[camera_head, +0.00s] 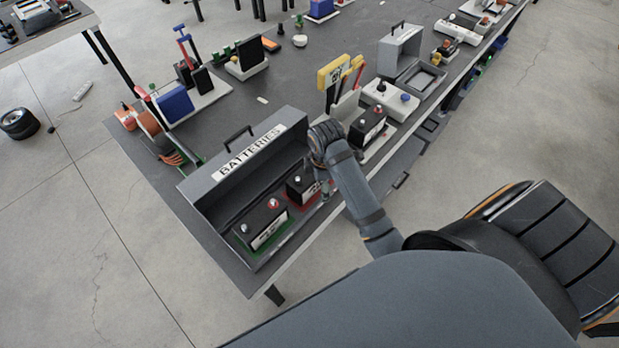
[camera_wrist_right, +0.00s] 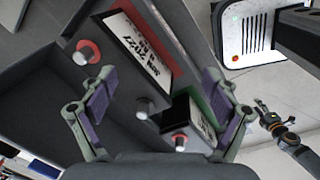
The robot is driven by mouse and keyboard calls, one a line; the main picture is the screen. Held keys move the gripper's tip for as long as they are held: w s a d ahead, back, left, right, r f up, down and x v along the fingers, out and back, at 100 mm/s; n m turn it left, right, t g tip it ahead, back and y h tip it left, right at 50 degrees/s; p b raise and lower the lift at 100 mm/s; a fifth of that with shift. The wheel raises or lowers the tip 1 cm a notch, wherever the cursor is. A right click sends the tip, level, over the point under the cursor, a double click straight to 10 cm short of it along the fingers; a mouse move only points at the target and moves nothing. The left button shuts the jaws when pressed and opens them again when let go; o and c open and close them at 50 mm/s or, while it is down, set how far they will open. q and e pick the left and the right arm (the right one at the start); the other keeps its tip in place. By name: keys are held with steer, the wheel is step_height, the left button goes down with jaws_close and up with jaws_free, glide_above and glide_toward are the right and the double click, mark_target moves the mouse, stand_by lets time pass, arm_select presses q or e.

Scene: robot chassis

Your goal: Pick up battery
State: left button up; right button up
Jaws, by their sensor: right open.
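The grey case labelled "BATTERIES" (camera_head: 224,185) stands open at the table's near corner. It holds a dark battery (camera_head: 300,186) in a red-edged slot and another dark battery (camera_head: 264,222) in a green-edged slot. My right gripper (camera_head: 322,186) is at the case's right end, beside the red-slot battery, and partly hidden by its arm. In the right wrist view my right gripper (camera_wrist_right: 160,78) is open, its fingers apart with the red-slot battery (camera_wrist_right: 120,55) in front of them; the green-slot battery (camera_wrist_right: 185,128) shows lower right. A small dark gripper, apparently my left, (camera_wrist_right: 268,117) shows over the floor.
Another battery (camera_head: 366,128) sits on a light stand right of the case, near a yellow-topped device (camera_head: 334,72). A blue block (camera_head: 175,104) on a pale base stands left behind the case. The dark table middle (camera_head: 290,85) has free room.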

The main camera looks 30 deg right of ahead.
mark_target(309, 175)
steer(key=w+n, duration=0.2)
steer(key=w+r+n, duration=0.1)
steer(key=n, duration=0.1)
steer(key=w+a+r+n+g, duration=0.1)
steer(key=w+n, duration=0.1)
steer(key=shift+w+r+n, duration=0.25)
steer(key=shift+w+n, duration=0.1)
steer(key=shift+n, duration=0.05)
steer(key=shift+w+a+r+n, duration=0.1)
steer(key=shift+w+r+n, duration=0.15)
steer(key=shift+n, duration=0.15)
step_height(309, 175, down, 6)
steer(key=b, duration=0.5)
steer(key=shift+r+b, duration=0.15)
steer(key=shift+b, duration=0.2)
steer(key=shift+s+d+f+b, duration=0.1)
steer(key=shift+d+f+b, duration=0.1)
steer(key=shift+f+b, duration=0.3)
steer(key=shift+d+f+b, duration=0.15)
steer(key=shift+f+b, duration=0.2)
steer(key=shift+f, duration=0.15)
steer(key=shift+d+f+p, duration=0.1)
steer(key=shift+f+p, duration=0.3)
steer(key=shift+f, duration=1)
steer(key=c, duration=1.8)
steer(key=shift+w+r, duration=0.15)
steer(key=shift+w, duration=0.1)
jaws_close()
